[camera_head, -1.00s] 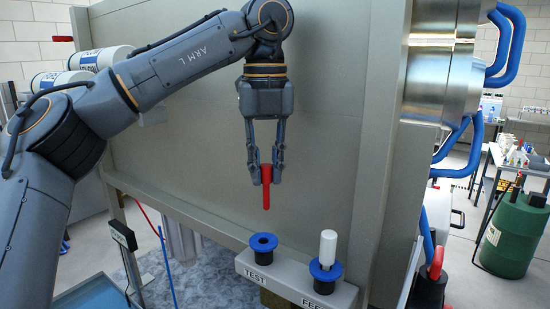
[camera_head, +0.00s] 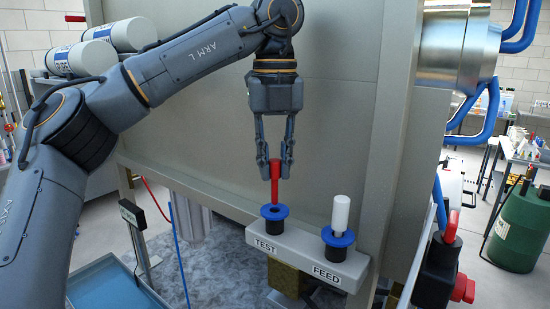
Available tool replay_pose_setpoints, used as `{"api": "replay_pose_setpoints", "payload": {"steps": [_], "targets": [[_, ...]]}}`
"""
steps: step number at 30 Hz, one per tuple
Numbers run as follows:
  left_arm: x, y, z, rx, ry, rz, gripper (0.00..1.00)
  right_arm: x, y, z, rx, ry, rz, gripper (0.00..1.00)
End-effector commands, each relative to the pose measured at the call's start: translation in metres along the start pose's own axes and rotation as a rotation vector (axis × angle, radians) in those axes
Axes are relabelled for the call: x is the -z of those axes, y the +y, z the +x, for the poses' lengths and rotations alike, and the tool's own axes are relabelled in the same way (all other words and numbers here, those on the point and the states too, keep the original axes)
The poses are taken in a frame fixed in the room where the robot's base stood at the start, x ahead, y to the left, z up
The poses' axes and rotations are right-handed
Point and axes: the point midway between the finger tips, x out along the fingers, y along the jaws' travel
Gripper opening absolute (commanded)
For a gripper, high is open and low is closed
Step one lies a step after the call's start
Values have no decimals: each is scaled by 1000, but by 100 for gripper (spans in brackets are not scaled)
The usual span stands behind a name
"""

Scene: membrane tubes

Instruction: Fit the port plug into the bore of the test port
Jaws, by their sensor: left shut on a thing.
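The red port plug (camera_head: 276,172) is upright and pointing down in my left gripper (camera_head: 276,172), whose fingers are shut on its upper part. The plug's lower end is over the blue-rimmed test port (camera_head: 274,212), marked TEST, at the bore. I cannot tell whether the tip is just above the bore or just inside it. The feed port (camera_head: 338,238), marked FEED, stands to the right with a white plug (camera_head: 341,212) upright in it. My right gripper is not in view.
Both ports sit on a grey bracket (camera_head: 305,256) in front of a large grey panel (camera_head: 340,120). A blue tray (camera_head: 110,285) lies at lower left. A black and red fitting (camera_head: 440,262) is at the right, below blue hoses. A green drum (camera_head: 519,232) stands far right.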

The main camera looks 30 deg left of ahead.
Motion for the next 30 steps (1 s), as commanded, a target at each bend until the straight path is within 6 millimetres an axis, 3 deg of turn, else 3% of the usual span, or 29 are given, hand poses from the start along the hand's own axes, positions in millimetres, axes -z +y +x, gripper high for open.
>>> {"api": "replay_pose_setpoints", "payload": {"steps": [5,30], "targets": [[0,0,10,1,0,0,8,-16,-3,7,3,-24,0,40],[0,0,9,0,0,-1,8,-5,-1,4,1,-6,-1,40]]}}
